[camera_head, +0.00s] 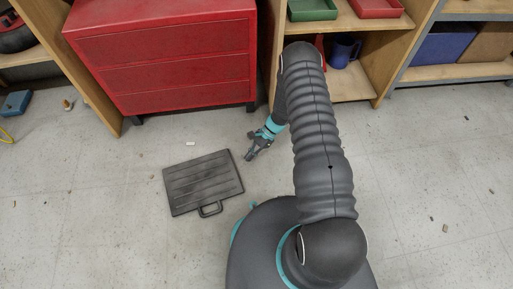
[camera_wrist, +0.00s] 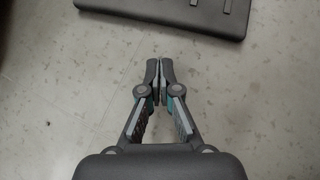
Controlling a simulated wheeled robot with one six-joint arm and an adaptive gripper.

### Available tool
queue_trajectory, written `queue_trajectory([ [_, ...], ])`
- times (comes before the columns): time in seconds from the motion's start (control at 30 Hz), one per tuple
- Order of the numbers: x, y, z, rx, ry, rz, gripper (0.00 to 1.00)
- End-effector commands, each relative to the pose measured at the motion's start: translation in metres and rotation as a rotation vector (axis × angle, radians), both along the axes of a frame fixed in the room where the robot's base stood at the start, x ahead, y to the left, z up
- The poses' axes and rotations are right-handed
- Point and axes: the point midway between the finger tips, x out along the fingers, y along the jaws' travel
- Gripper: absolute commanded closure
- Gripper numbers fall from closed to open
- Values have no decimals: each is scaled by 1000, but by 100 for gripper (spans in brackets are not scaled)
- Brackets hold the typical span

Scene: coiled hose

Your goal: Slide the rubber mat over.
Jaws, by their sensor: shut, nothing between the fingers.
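The rubber mat (camera_head: 203,181) is a dark grey, ribbed rectangle lying flat on the floor, with a loop handle (camera_head: 210,210) on its near edge. In the wrist view part of the mat (camera_wrist: 165,12) shows at the top edge; the rest is out of frame. My gripper (camera_head: 249,157) is shut and empty, just to the right of the mat and apart from it. In the wrist view the closed fingertips of my gripper (camera_wrist: 160,64) point toward the mat with bare floor between.
A red drawer cabinet (camera_head: 165,55) stands behind the mat. A wooden shelf (camera_head: 350,82) with trays and a blue mug (camera_head: 343,51) stands at the back right. A small white piece (camera_head: 190,143) lies behind the mat. Floor left of the mat is mostly clear.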

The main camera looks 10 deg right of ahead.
Motion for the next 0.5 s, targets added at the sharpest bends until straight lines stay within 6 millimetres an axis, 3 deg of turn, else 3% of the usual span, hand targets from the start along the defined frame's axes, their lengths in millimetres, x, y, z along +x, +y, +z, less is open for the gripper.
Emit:
queue_trajectory([
  [0.07, -6, 9, -11, -1, 3, 0, 100],
  [0.23, -15, 31, -8, -1, 1, 1, 100],
  [0.5, -21, 43, -9, -1, 0, 0, 100],
])
